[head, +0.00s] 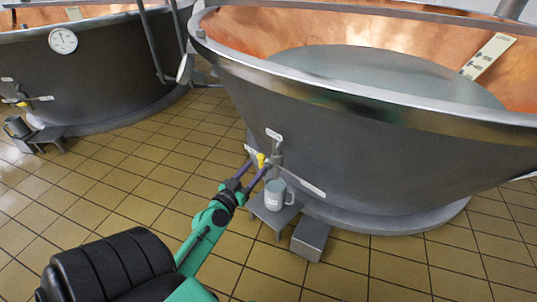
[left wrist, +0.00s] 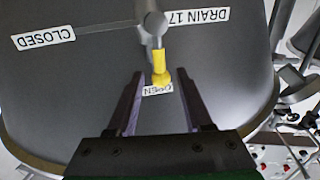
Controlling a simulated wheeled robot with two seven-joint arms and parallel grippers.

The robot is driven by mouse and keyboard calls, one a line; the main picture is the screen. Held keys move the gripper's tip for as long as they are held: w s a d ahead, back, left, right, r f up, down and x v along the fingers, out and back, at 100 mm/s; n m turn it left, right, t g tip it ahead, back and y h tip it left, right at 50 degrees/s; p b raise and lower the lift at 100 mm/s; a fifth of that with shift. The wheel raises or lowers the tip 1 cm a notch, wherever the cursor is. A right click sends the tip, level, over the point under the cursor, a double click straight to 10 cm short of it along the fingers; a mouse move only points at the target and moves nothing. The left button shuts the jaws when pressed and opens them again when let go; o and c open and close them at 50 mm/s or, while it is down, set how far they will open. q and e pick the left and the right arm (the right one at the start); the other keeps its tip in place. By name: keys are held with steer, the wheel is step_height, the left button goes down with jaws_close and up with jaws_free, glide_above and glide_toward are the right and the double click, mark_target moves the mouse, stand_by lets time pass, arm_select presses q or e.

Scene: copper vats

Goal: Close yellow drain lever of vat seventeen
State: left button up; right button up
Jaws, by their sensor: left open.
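The grey vat (head: 350,150) on the right has a drain valve low on its wall. Its yellow drain lever (head: 261,159) also shows in the left wrist view (left wrist: 160,68), lying over the label OPEN (left wrist: 158,89). That view also shows the labels DRAIN 17 (left wrist: 195,16) and CLOSED (left wrist: 45,37), the latter well apart from the lever. My left gripper (head: 257,166) is open; the lever's tip lies between the lines of its fingers (left wrist: 160,82), with visible gaps on both sides. Contact is not visible. My right gripper is not in view.
A grey jug (head: 275,195) stands on a small stand (head: 268,216) under the drain, close to my left gripper. A grey block (head: 310,240) sits beside it. Another vat (head: 95,75) with a gauge (head: 63,41) stands left. Tiled floor between is clear.

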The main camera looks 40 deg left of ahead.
arm_select(q)
steer(key=w, duration=0.5)
steer(key=w+a, duration=0.1)
steer(key=w, duration=0.1)
steer(key=shift+w+a, duration=0.1)
steer(key=shift+w, duration=0.25)
steer(key=shift+c, duration=0.3)
steer(key=shift+f, duration=0.1)
jaws_close()
steer(key=shift+a+r, duration=0.1)
steer(key=shift+r, duration=0.2)
